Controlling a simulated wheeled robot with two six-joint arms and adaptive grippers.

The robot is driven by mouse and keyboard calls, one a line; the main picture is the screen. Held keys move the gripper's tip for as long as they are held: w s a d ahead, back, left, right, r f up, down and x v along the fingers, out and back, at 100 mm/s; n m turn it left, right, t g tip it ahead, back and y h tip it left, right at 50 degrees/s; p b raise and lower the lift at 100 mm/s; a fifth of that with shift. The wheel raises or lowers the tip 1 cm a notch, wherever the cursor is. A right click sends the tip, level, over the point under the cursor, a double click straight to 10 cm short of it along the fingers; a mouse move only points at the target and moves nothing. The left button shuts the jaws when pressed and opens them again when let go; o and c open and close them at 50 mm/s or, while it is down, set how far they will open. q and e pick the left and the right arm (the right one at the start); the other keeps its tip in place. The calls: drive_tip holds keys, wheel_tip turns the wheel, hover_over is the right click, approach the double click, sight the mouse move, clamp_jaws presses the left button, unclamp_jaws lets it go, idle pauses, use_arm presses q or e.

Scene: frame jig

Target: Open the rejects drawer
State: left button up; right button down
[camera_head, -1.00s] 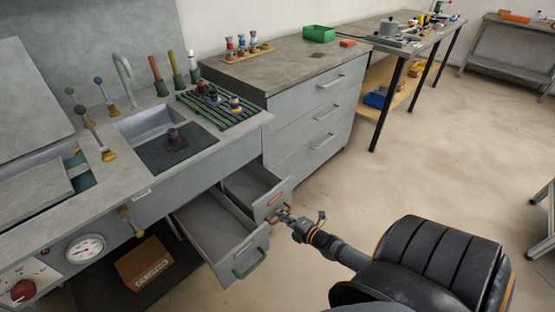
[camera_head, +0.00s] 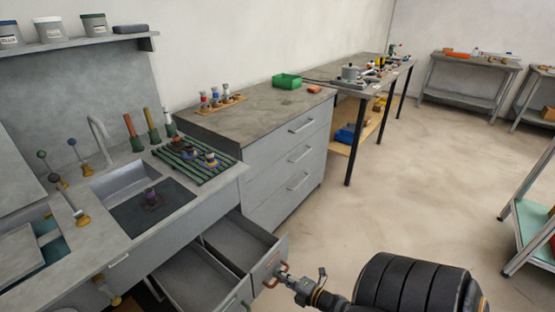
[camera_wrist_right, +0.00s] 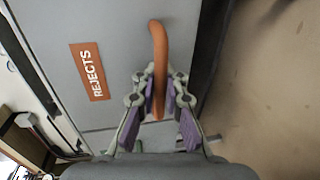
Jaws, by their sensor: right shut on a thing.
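The rejects drawer (camera_head: 260,275) stands pulled out from the bench, its open inside visible from above. In the right wrist view its grey front carries an orange "REJECTS" label (camera_wrist_right: 88,70) and an orange bar handle (camera_wrist_right: 158,45). My right gripper (camera_wrist_right: 159,82) is shut on this handle, one finger on each side. In the head view the right gripper (camera_head: 284,268) is at the drawer front, with the arm coming from the lower right. My left gripper is not in view.
Another open drawer (camera_head: 187,280) with a green handle (camera_head: 246,304) stands directly left of the rejects drawer. A grey cabinet (camera_head: 290,165) with closed drawers stands behind. A sink (camera_head: 135,180) and green rack (camera_head: 195,160) are on the bench.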

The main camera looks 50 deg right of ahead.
drive_tip(key=c, duration=1.7)
unclamp_jaws()
drive_tip(key=shift+s, duration=0.1)
drive_tip(key=v, duration=1.1)
drive_tip(key=shift+s+d+r, duration=0.15)
drive_tip(key=shift+s, duration=0.25)
